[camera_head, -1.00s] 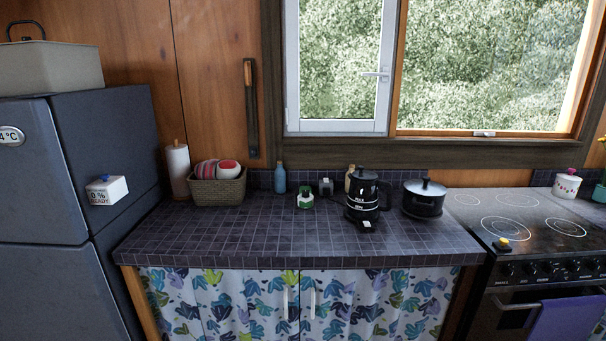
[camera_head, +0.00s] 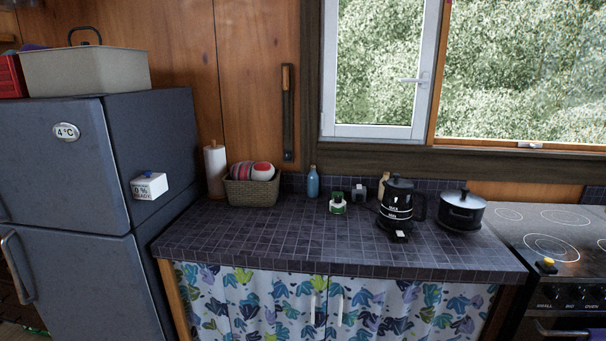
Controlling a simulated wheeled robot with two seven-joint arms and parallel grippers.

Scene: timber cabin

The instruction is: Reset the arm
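Neither of my arms nor grippers shows in the head view, so their pose and whether they hold anything cannot be seen. The view faces a dark tiled counter (camera_head: 300,240) with a black kettle (camera_head: 396,205) standing on it. A dark lidded pot (camera_head: 461,212) stands to the right of the kettle.
A grey fridge (camera_head: 75,200) stands at the left, with a white box (camera_head: 149,187) on its side. A wicker basket (camera_head: 252,192), paper towel roll (camera_head: 215,172) and blue bottle (camera_head: 313,184) stand along the counter's back. A stove (camera_head: 560,240) is at right. The counter's front left is clear.

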